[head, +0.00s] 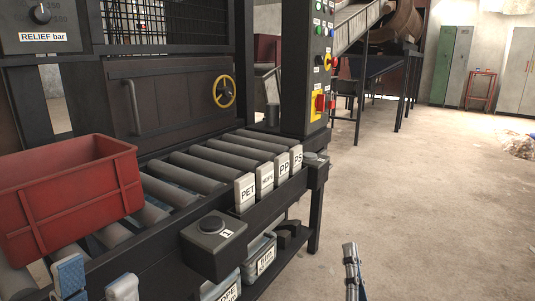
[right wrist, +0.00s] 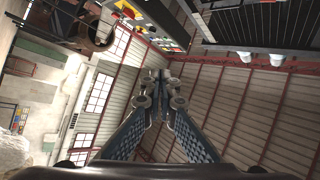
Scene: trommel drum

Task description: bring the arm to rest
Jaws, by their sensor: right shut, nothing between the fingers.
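My right gripper (head: 351,262) shows at the bottom of the head view, over the bare floor to the right of the roller table, with its fingers together and empty. In the right wrist view its two fingers (right wrist: 161,82) meet, with the roof behind them. My left gripper (head: 97,281) shows only by its two fingertips at the bottom left. They are apart, in front of the red crate (head: 65,205), with nothing visible between them. The rest of the left gripper is out of frame.
The roller table (head: 205,160) carries the red crate and blocks labelled PET (head: 245,192), PP (head: 284,168) and PS (head: 297,158). A dark button box (head: 213,247) juts from its front. Bins (head: 262,257) stand below.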

